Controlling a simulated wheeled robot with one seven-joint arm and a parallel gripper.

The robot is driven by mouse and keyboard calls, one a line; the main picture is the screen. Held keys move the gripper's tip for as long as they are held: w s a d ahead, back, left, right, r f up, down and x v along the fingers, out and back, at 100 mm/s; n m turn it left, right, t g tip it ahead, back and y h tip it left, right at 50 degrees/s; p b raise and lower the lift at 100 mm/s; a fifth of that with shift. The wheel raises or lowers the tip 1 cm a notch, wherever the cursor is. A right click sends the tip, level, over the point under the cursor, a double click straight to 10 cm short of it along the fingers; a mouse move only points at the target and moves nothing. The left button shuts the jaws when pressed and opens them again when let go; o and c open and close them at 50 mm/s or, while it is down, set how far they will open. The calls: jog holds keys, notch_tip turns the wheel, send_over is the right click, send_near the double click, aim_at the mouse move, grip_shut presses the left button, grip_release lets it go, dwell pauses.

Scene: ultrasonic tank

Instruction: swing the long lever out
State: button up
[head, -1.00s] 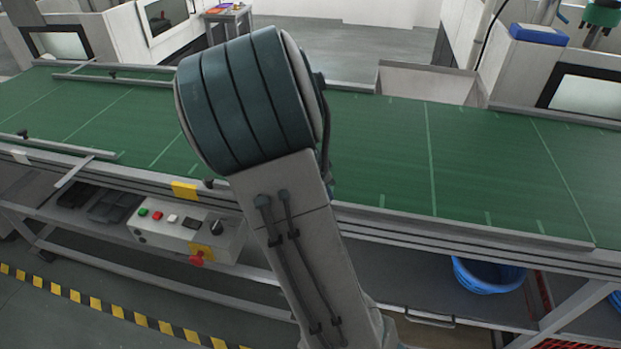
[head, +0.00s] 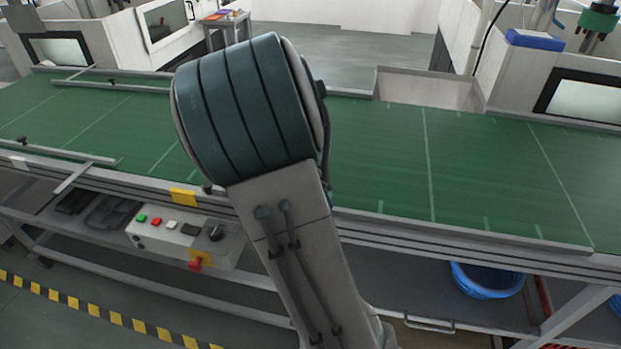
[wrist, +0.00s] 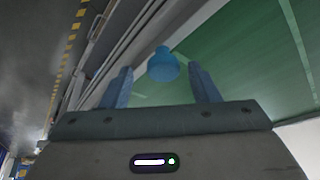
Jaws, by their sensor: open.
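My gripper (wrist: 161,70) shows in the wrist view with two blue fingers spread apart. A blue knob (wrist: 163,66) appears between and just beyond the fingertips, over the green belt; I cannot tell if anything touches it. In the head view my arm hides my gripper and the belt behind it. A small dark knob (head: 208,187) sits at the belt's near edge, beside a yellow plate (head: 183,197). I cannot tell whether it is the same knob. No long lever can be made out for certain; its bar may be hidden by my arm.
The green conveyor belt (head: 480,170) runs across the view, with grey guide bars (head: 70,155) at left. A control box (head: 185,238) with a red stop knob hangs below its near edge. A blue bin (head: 487,283) stands underneath at right. The belt's right part is clear.

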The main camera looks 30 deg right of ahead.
jog(key=v, duration=1.3)
jog(key=shift+s+f, duration=0.1)
jog(key=s+a+n+t+y, duration=0.1)
jog(key=s+a+n+y, duration=0.1)
jog(key=s+a+n, duration=0.3)
jog(key=s+a+n+t+y, duration=0.2)
jog(key=s+a+n, duration=0.2)
jog(key=s+n, duration=0.7)
jog(key=shift+a+n+t+y, duration=0.3)
jog(key=shift+a+n, duration=0.05)
jog(key=shift+n, duration=0.45)
jog(key=shift+f, duration=0.15)
jog(key=c, duration=0.4)
jog(key=shift+d, duration=0.15)
